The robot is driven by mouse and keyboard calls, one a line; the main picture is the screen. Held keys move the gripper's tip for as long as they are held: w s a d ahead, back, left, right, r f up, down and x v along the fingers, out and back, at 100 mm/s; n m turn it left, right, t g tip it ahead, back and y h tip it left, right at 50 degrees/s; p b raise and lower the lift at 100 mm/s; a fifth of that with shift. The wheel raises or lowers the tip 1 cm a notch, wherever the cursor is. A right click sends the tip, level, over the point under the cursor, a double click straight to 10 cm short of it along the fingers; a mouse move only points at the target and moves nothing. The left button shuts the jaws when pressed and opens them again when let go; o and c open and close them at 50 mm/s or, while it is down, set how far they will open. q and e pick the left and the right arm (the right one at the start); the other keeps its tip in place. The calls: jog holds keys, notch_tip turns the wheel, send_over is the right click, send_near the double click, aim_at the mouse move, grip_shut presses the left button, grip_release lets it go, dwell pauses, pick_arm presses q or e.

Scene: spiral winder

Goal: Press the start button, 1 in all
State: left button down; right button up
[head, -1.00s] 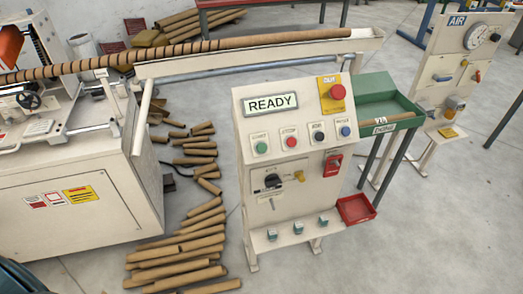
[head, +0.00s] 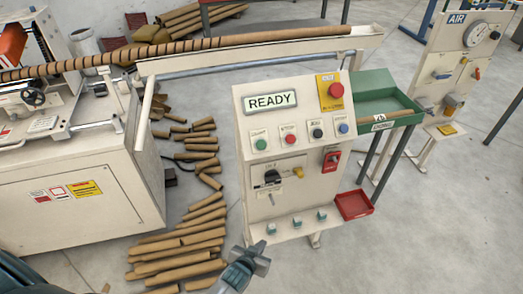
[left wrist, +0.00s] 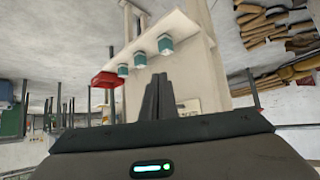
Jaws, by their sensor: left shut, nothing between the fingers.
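The control panel (head: 245,127) stands in the middle of the head view, with a READY display (head: 270,101). The green start button (head: 261,144) is at the left of the button row, beside a red button (head: 290,139). My left gripper (head: 260,252) is low in front of the panel's foot shelf, well below the start button and apart from it. Its fingers are closed together and empty. In the left wrist view the shut fingers (left wrist: 158,97) point toward the panel, which appears upside down. The start button cannot be made out there. My right gripper is not in view.
The emergency stop (head: 336,90) sits at the panel's top right. Below the buttons are a black rotary switch (head: 272,177) and teal-capped pieces on the shelf (head: 297,223). A red tray (head: 355,205) is at the right. Cardboard tubes (head: 180,262) lie on the floor to the left.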

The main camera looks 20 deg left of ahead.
pick_arm(q)
jog(key=w+r+n+t+p, duration=0.15)
jog(key=w+r, duration=0.25)
jog(key=r, duration=0.6)
jog(key=w+r+t, duration=0.2)
jog(key=w+r, duration=0.2)
jog(key=r, duration=0.7)
jog(key=n+t+y, duration=0.1)
jog(key=n+t, duration=0.1)
jog(key=t, duration=0.1)
send_near(262, 149)
jog(key=w+d+r, duration=0.1)
jog(key=d+r, duration=0.4)
jog(key=r, duration=0.3)
jog(key=shift+a+m+p, duration=0.1)
jog(key=shift+m+p, duration=0.15)
jog(key=shift+p, duration=0.1)
jog(key=shift+w+a+f+b, duration=0.65)
jog(key=shift+w+f+b, duration=0.25)
jog(key=shift+w+f, duration=0.05)
jog(key=shift+w+a+f+b, duration=0.6)
jog(key=shift+w+f+b, duration=0.25)
jog(key=shift+w+f, duration=0.1)
jog(key=shift+w+a+f+b, duration=0.65)
jog(key=shift+w+f+b, duration=0.25)
jog(key=shift+w+f, duration=0.05)
